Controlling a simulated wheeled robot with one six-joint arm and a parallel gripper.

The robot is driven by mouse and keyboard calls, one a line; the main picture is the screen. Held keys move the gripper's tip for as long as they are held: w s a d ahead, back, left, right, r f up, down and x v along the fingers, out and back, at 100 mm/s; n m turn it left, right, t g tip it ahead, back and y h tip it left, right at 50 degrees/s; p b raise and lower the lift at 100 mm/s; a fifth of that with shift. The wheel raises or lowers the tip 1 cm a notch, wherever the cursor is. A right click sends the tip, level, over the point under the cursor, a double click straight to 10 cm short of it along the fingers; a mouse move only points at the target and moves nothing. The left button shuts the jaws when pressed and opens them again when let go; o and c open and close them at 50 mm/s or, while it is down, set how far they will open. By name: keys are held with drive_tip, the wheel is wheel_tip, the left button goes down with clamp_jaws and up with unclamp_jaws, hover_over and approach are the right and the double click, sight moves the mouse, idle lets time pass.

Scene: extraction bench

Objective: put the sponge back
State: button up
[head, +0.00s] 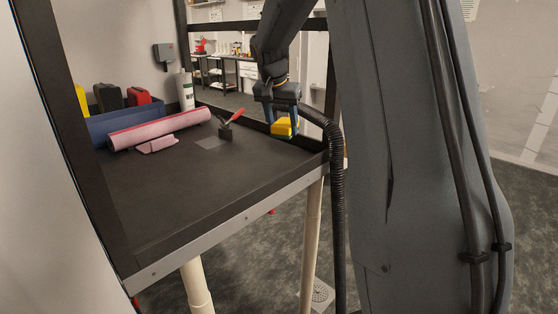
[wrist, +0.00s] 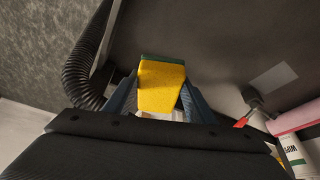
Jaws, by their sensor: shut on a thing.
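The sponge is a yellow block with a green layer (head: 284,127), held above the right back part of the dark bench top (head: 200,190) in the head view. My gripper (head: 285,122) is shut on it. In the wrist view the yellow face of the sponge (wrist: 162,86) fills the space between the two blue-grey fingers, with the green layer along its far edge. A light grey square patch (head: 211,143) lies flat on the bench top, left of the sponge; it also shows in the wrist view (wrist: 274,77).
A pink roll (head: 160,129), pink cloth (head: 157,145), blue bin (head: 105,124) and white wipes bottle (head: 186,91) are at left. A black ribbed hose (head: 336,180) hangs over the right edge. The front bench top is clear.

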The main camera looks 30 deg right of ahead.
wheel_tip(320, 180, down, 9)
drive_tip(key=p, duration=0.2)
drive_tip(key=shift+f+p, duration=0.2)
drive_tip(key=shift+p, duration=0.1)
drive_tip(key=shift+f, duration=0.15)
drive_tip(key=o, duration=1)
drive_tip(key=shift+r, duration=0.35)
drive_tip(key=b+v, duration=0.3)
drive_tip(key=v, duration=0.8)
drive_tip(key=shift+s+a+r, duration=0.1)
drive_tip(key=shift+r, duration=0.2)
